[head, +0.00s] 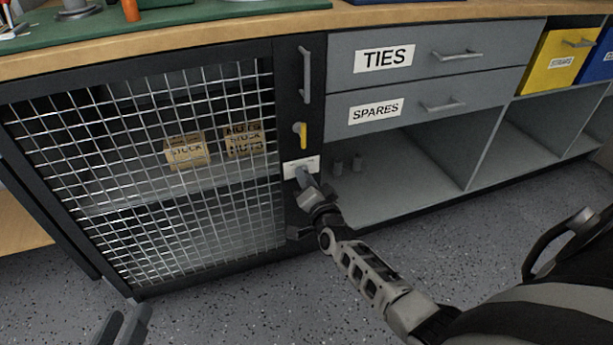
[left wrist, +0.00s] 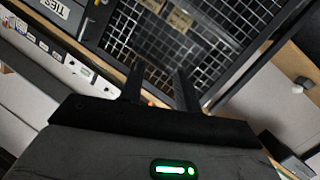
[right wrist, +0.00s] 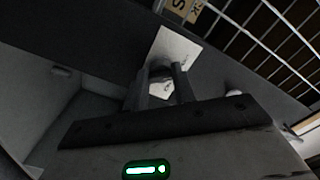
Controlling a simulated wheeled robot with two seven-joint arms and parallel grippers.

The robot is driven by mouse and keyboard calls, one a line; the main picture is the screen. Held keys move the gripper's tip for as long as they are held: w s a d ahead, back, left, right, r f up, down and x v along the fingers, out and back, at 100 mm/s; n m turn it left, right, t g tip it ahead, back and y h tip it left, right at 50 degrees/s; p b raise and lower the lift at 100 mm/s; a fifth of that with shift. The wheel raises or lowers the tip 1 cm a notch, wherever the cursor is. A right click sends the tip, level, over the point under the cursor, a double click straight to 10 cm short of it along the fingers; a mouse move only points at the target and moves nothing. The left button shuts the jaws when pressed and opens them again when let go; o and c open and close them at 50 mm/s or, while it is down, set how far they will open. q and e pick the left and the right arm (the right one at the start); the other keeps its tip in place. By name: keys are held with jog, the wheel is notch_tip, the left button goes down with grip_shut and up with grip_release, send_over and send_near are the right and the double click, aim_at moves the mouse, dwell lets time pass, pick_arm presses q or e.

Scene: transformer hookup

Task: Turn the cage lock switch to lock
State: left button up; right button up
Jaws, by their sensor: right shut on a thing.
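The wire cage (head: 150,165) is at the left of the bench front, its mesh door closed. On its dark right-hand frame is a white label plate (head: 291,169), with the switch at it mostly hidden by my right gripper (head: 304,180). In the right wrist view the pale switch knob (right wrist: 163,87) sits between the two fingers of my right gripper (right wrist: 165,78), in front of the white plate (right wrist: 172,50). The fingers are shut on it. I cannot read the knob's setting. My left gripper (head: 122,325) is low at the left, open and empty; its parted fingers also show in the left wrist view (left wrist: 158,85).
Above the plate are a yellow lever (head: 303,136) and a vertical door handle (head: 305,75). Boxes (head: 243,140) stand inside the cage. Drawers marked TIES (head: 400,58) and SPARES (head: 405,108) are to the right, above an open shelf (head: 400,185). The floor in front is clear.

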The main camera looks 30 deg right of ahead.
pick_arm(q)
jog(key=shift+a+f, duration=0.15)
jog(key=shift+f, duration=0.35)
pick_arm(e)
jog(key=shift+n, duration=0.6)
jog(key=o, duration=1)
pick_arm(q)
jog(key=shift+r, duration=0.25)
jog(key=p, duration=0.1)
jog(key=a+f+g+y+p, duration=0.1)
jog(key=p, duration=0.1)
jog(key=f+m+g+y+p, duration=0.1)
jog(key=p, duration=0.1)
jog(key=shift+a+f, duration=0.25)
pick_arm(e)
jog(key=v, duration=1.6)
